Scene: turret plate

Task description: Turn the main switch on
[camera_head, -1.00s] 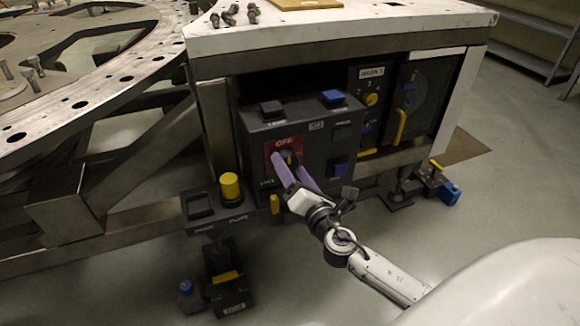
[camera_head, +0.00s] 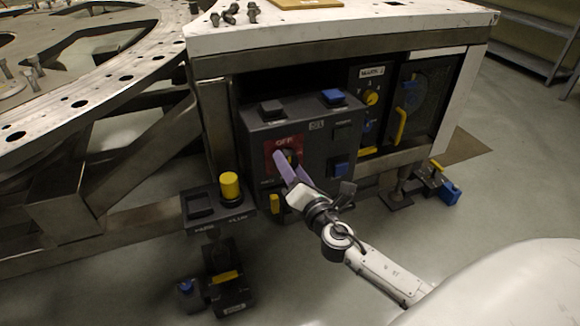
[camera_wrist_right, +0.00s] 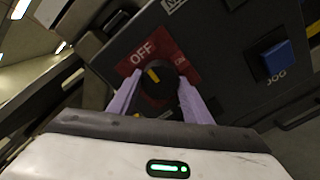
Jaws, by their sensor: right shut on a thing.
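The main switch is a round black knob (camera_wrist_right: 156,88) with a yellow mark, on a red plate (camera_wrist_right: 190,60) lettered OFF and ON. In the wrist view the yellow mark points roughly toward the OFF lettering. In the head view the red plate (camera_head: 271,148) is on the front of a dark control box, and the knob is partly hidden by the fingers. My right gripper (camera_head: 291,160) has its lilac fingers on both sides of the knob and is shut on it; the fingers also show in the wrist view (camera_wrist_right: 158,95). My left gripper is not in view.
The dark box (camera_head: 313,170) also carries a blue JOG button (camera_wrist_right: 276,60). A pedestal with a yellow button (camera_head: 230,186) stands at lower left. A panel with a yellow handle (camera_head: 400,126) is to the right. The white tabletop (camera_head: 350,22) overhangs the box.

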